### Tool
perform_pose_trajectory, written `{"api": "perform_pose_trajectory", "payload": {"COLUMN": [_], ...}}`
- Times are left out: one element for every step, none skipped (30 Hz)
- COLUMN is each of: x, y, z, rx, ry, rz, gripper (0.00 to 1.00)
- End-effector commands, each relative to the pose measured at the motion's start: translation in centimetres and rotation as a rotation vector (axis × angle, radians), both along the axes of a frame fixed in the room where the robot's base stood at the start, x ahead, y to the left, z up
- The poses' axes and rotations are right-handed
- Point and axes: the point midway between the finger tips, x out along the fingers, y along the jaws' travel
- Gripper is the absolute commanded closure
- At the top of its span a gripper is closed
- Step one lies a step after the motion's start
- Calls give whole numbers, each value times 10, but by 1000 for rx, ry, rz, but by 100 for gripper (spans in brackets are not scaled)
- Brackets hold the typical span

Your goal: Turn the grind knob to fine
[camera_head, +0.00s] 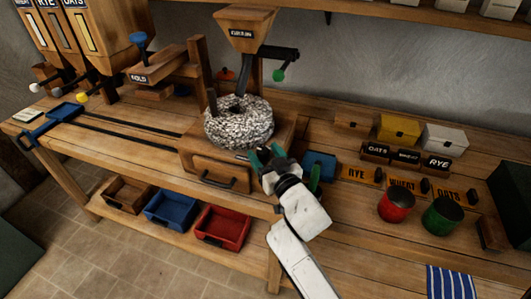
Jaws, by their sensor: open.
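The mill has a speckled grey millstone (240,124) on a wooden base, under a wooden hopper (243,30) with a small label. My gripper (263,157) is open and empty, with its green fingers in front of the base's right corner, just below the stone. A small pale part (242,157) shows on the base close to the fingertips; I cannot tell whether it is the grind knob or whether the gripper touches it. No fine or coarse marking is readable. A dark arm with a green ball (279,75) sticks out right of the hopper.
A drawer (214,174) is in the mill base. A blue container (319,165) stands just right of my gripper. Red (396,206) and green (442,215) canisters stand further right. Blue (171,209) and red (222,229) bins sit on the lower shelf. The bench front right of my arm is mostly clear.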

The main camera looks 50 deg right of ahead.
Motion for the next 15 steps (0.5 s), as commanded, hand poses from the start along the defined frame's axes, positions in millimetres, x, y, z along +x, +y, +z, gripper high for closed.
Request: {"api": "perform_pose_trajectory", "payload": {"x": [1, 2, 2, 2, 2, 2, 2, 2, 2, 2, 2, 2, 2, 2, 2], "y": [-1, -1, -1, -1, -1, -1, -1, -1, -1, -1, -1, -1, -1, -1, -1], "z": [0, 0, 0, 0, -1, -1, -1, -1, 0, 0, 0, 0, 0, 0, 0], "rx": [0, 0, 0, 0, 0, 0, 0, 0, 0, 0, 0, 0, 0, 0, 0], "ry": [0, 1, 1, 1, 1, 1, 1, 1, 1, 1, 1, 1, 1, 1, 1], "rz": [0, 0, 0, 0, 0, 0, 0, 0, 0, 0, 0, 0, 0, 0, 0], "gripper": [37, 37, 37, 37, 37, 37, 37, 37, 38, 41, 44, 48, 51, 54, 58]}}
